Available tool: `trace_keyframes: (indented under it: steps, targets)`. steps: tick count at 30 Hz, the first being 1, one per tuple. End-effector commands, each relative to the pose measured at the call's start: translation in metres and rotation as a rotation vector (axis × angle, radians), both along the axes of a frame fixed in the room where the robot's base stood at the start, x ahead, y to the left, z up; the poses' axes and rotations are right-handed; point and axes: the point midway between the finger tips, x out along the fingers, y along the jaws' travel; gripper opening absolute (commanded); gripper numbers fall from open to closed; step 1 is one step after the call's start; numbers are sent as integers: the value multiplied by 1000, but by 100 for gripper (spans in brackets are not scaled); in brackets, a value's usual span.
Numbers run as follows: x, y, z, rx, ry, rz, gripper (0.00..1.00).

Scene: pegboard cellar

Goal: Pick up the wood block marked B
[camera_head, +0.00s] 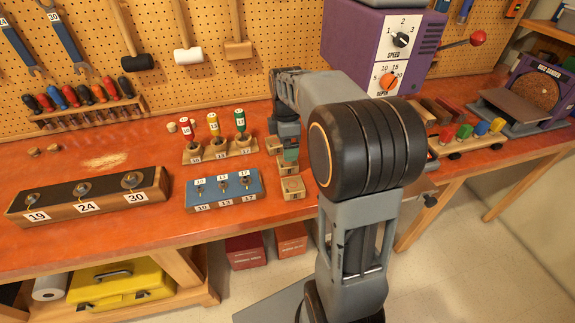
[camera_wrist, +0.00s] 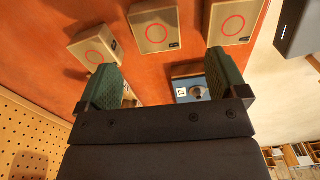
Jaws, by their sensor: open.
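Three small wood blocks stand in a row from back to front on the orange bench: a rear block (camera_head: 274,145), a middle block (camera_head: 287,167) and a front block (camera_head: 293,188). In the wrist view the rear block (camera_wrist: 93,47), middle block (camera_wrist: 155,25) and front block (camera_wrist: 237,22) each show a red ring on top. Their side marks are too small to read, so I cannot tell which is B. My gripper (camera_head: 289,152) is above the row, near the middle block. Its green fingers (camera_wrist: 163,80) are apart with nothing between them.
Left of the blocks are a blue socket holder (camera_head: 225,202) and a rack of coloured-handled drivers (camera_head: 219,152). A purple drill press (camera_head: 370,45) stands to the right. The bench's front edge is close to the front block. A pegboard (camera_head: 160,60) closes the back.

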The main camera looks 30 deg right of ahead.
Motion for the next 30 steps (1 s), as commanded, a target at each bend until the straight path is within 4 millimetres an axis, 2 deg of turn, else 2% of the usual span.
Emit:
trace_keyframes:
  steps: [3,10,19,30]
  targets:
    - [0,0,-12,0,1,0,92]
    - [0,-1,-24,0,1,-1,92]
    - [3,-3,-62,0,0,-1,92]
    - [3,-3,-69,0,-2,-1,92]
